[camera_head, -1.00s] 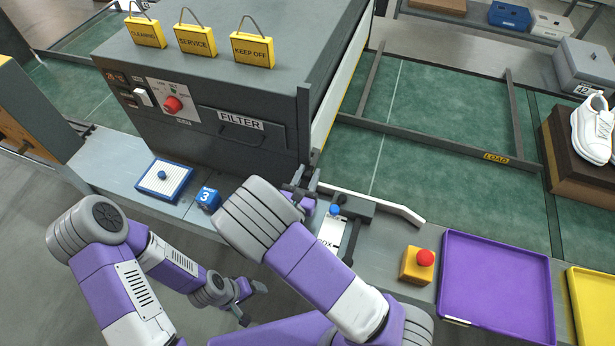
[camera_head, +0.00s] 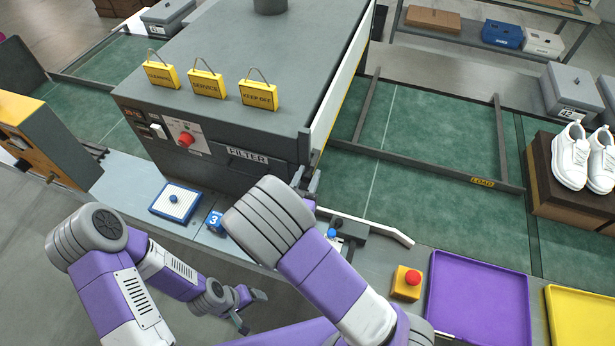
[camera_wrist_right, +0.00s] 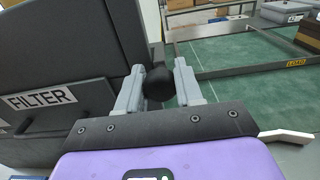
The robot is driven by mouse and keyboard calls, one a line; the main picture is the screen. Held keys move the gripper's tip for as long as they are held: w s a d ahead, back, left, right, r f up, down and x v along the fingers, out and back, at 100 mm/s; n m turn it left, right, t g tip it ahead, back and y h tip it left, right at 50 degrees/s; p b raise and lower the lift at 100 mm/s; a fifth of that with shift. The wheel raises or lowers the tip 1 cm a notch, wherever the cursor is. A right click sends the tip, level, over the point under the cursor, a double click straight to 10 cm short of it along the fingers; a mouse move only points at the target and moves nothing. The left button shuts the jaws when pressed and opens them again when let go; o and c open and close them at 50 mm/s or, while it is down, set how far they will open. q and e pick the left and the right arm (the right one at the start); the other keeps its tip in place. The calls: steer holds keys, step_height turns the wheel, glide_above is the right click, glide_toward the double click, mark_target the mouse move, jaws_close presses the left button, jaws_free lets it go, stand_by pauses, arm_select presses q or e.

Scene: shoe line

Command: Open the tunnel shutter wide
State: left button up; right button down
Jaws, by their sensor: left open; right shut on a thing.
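The tunnel is a large dark grey box (camera_head: 235,65) over the green belt. Its shutter (camera_head: 343,85) is a pale panel with a yellow edge on the tunnel's right side; its edge also shows in the right wrist view (camera_wrist_right: 152,25). My right gripper (camera_head: 308,183) is at the tunnel's front right corner. In the right wrist view its two fingers stand on either side of a round black knob (camera_wrist_right: 158,84), shut on it. The forearm partly hides this grip in the head view. My left gripper (camera_head: 252,309) is open and empty, low in front of the bench.
Yellow hanging tags (camera_head: 207,85) stand on the tunnel top. A blue block marked 3 (camera_head: 214,222) and a blue-rimmed pad (camera_head: 176,202) lie left of my right arm. A red button (camera_head: 412,278), a purple tray (camera_head: 478,303) and a white angled rail (camera_head: 375,227) lie to the right.

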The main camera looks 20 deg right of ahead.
steer(key=c, duration=0.8)
jaws_free()
steer(key=shift+o, duration=0.2)
steer(key=v, duration=0.7)
steer(key=shift+s+a, duration=0.2)
steer(key=shift+s, duration=0.05)
